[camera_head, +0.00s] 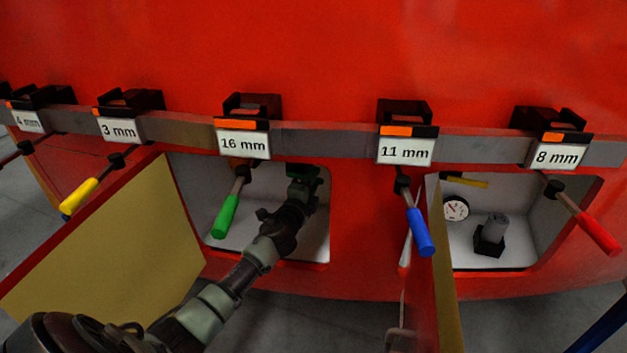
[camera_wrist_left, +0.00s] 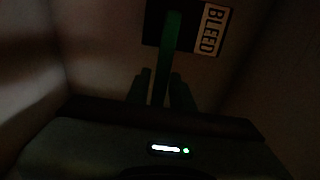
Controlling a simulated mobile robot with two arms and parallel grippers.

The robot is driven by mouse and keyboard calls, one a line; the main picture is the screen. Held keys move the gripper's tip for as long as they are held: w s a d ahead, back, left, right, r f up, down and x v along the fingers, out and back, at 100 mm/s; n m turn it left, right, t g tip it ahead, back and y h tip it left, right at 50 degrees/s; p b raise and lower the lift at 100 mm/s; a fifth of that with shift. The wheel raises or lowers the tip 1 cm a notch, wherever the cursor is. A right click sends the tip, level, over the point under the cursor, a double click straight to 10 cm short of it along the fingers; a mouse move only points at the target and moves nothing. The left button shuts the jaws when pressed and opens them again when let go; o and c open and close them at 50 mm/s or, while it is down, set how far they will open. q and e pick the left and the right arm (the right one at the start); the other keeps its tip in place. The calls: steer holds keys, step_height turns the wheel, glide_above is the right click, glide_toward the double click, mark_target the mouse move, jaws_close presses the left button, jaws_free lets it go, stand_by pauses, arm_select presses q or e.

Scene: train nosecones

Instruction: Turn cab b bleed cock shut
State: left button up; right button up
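The bleed cock's green lever (camera_wrist_left: 170,35) stands out from a dark block beside a white BLEED label (camera_wrist_left: 211,30) in the left wrist view. In the head view, a dark green part (camera_head: 305,172) shows at the top of the left open compartment, mostly behind my gripper. My left gripper (camera_head: 298,190) reaches into that compartment. In the wrist view its two fingers (camera_wrist_left: 160,88) flank the lever closely; whether they press on it is too dark to tell. No cab letter is readable. My right gripper is not in view.
A rail (camera_head: 320,140) carries screwdrivers under size labels; the green-handled one (camera_head: 227,215) hangs left of my gripper, the blue-handled one (camera_head: 419,232) to the right. An open yellow door (camera_head: 110,245) stands left. The right compartment holds a gauge (camera_head: 456,209) and a yellow lever (camera_head: 466,181).

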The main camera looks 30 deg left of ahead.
arm_select(q)
jaws_close()
steer(key=shift+d+f, duration=0.1)
steer(key=shift+f, duration=0.1)
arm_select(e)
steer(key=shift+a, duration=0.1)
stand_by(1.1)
